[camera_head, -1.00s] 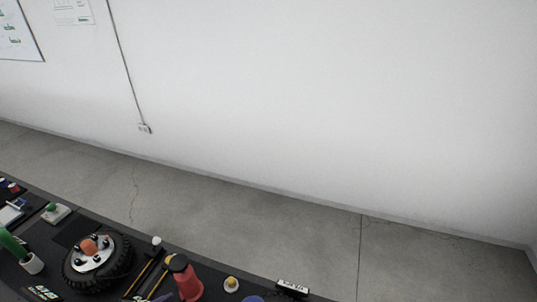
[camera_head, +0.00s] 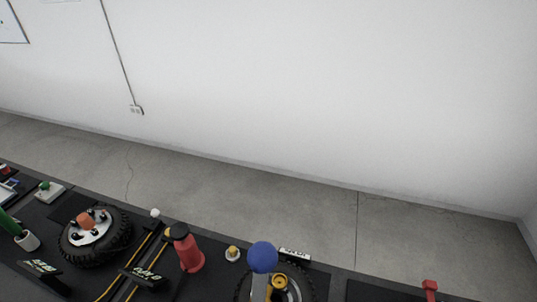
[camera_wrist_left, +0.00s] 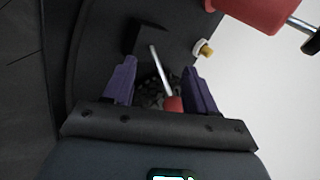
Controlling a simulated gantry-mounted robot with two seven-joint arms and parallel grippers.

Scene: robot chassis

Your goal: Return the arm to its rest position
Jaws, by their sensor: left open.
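My left gripper (camera_wrist_left: 159,68) shows in the left wrist view as two purple fingers standing apart, open. A thin metal rod with a red end (camera_wrist_left: 172,103) shows between the fingers, apparently beyond them, and I see no grip on it. A dark ridged round thing lies behind the rod, partly hidden. Neither arm shows in the head view, so the arm's pose is not seen there. My right gripper is in no view.
A dark table (camera_head: 215,282) runs along the bottom of the head view. It carries a black tyre (camera_head: 113,254), a red bottle-like thing (camera_head: 190,256), a blue ball-topped thing (camera_head: 262,257) and a small red object (camera_head: 430,287). Bare floor (camera_head: 290,205) and a white wall lie beyond.

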